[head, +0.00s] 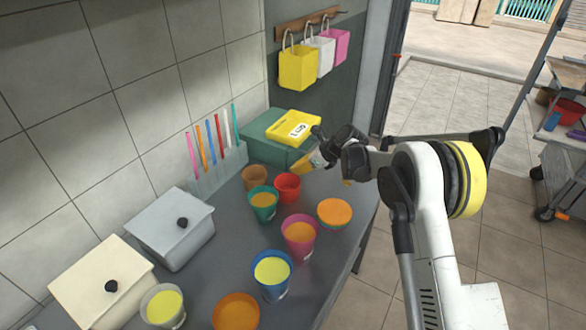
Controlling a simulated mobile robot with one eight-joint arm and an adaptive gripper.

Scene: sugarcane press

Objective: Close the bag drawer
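A teal box (262,142), which looks like the bag drawer unit, stands at the far end of the grey counter against the wall. A yellow item with a white label (292,126) lies on its top. My gripper (322,146) is at the right front side of the box, dark and seen from behind. A small yellow piece (309,162) shows just below my gripper; I cannot tell whether it belongs to the drawer, or whether my gripper touches it. My arm hides part of the box front, so how far the drawer stands open is unclear. The finger opening is too small to tell.
Several filled cups, including a red cup (288,188) and a green cup (263,204), stand close in front of the box. A straw holder (218,172) stands left. Bags hang from a wall rack (306,24).

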